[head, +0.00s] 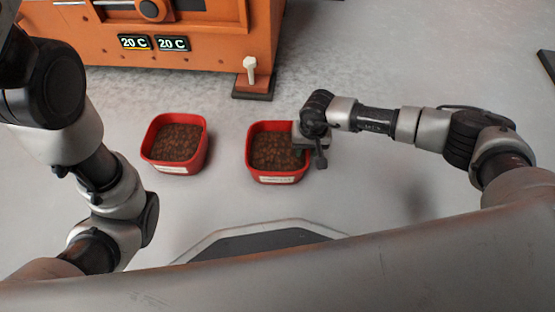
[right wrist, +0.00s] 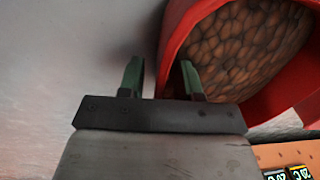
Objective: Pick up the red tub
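Two red tubs full of brown beans stand on the grey floor in the head view, a left one (head: 175,169) and a right one (head: 279,179). My right gripper (head: 309,141) is at the right side of the right tub. In the right wrist view, the gripper (right wrist: 161,76) is open, with its two green fingers apart. The tub's rim (right wrist: 172,52) runs between them, one finger on the outer side and one over the beans. I cannot tell whether either finger touches the wall. My left arm is at the left; its gripper is not visible.
An orange machine (head: 200,58) with two "20 C" displays (head: 153,43) stands behind the tubs. A white-knobbed lever (head: 250,68) sticks out at its front corner. A dark object (head: 547,64) is at the far right edge. The floor right of the tubs is clear.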

